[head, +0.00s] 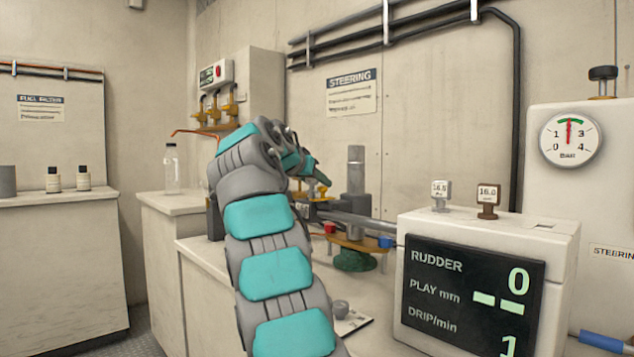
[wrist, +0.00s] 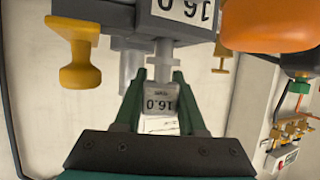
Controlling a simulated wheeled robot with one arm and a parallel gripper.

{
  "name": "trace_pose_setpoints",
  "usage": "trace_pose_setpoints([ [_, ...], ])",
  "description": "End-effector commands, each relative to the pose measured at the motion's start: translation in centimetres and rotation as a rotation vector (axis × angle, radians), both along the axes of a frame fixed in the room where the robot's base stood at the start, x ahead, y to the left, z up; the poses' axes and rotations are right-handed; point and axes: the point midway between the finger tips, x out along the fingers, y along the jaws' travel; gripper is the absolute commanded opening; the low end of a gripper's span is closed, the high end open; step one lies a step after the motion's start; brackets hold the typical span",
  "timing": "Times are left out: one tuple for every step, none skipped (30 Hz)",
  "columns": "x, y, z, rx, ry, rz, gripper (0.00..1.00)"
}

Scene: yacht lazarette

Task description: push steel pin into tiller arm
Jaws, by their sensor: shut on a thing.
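In the wrist view my gripper (wrist: 158,78) is shut on the steel pin (wrist: 160,98), a grey pin whose block-like head carries a 16.0 label, upside down. The head lies between the green fingers. The pin's far end is beside a grey block with a 16.0 label (wrist: 185,12), apparently part of the tiller arm; I cannot tell how deep it sits in a hole. In the head view the tiller arm (head: 350,218) shows as a grey bar right of my arm. There my own arm hides the pin, and my gripper is mostly hidden.
A steel post (head: 355,170) stands behind the bar. A white box with a RUDDER display (head: 475,290) stands at right, carrying a grey 16.5 piece (head: 440,195) and a bronze 16.0 piece (head: 488,200). A yellow knob (wrist: 80,60) and an orange part (wrist: 270,25) flank the pin.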

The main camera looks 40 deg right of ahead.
Motion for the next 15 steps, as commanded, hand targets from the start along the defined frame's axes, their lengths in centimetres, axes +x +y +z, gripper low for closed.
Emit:
trace_pose_setpoints([
  [-0.01,0.01,-0.16,-0.001,0.0,0.0,0.0],
  [-0.01,0.0,-0.22,-0.001,0.0,0.0,0.0],
  [-0.01,0.0,-0.28,-0.001,0.0,0.0,0.0],
  [-0.01,0.01,-0.34,-0.001,0.0,0.0,0.0],
  [-0.01,0.01,-0.4,0.0,0.0,0.0,0.0],
  [-0.01,0.0,-0.46,-0.001,0.0,0.0,0.0],
  [-0.01,0.0,-0.52,-0.001,0.0,0.0,0.0],
  [-0.01,0.0,-0.57,-0.001,0.0,0.0,0.0],
  [-0.01,0.0,-0.65,0.0,0.0,0.0,0.0],
  [-0.01,0.0,-0.7,-0.001,0.0,0.0,0.0],
  [-0.01,0.01,-0.75,-0.001,0.0,0.0,0.0],
  [-0.01,0.0,-0.83,-0.001,0.0,0.0,0.0],
  [-0.01,0.0,-0.87,-0.001,0.0,0.0,0.0],
  [-0.01,0.01,-0.94,0.0,0.0,0.0,0.0],
  [-0.01,0.01,-1.01,0.0,0.0,0.0,0.0],
])
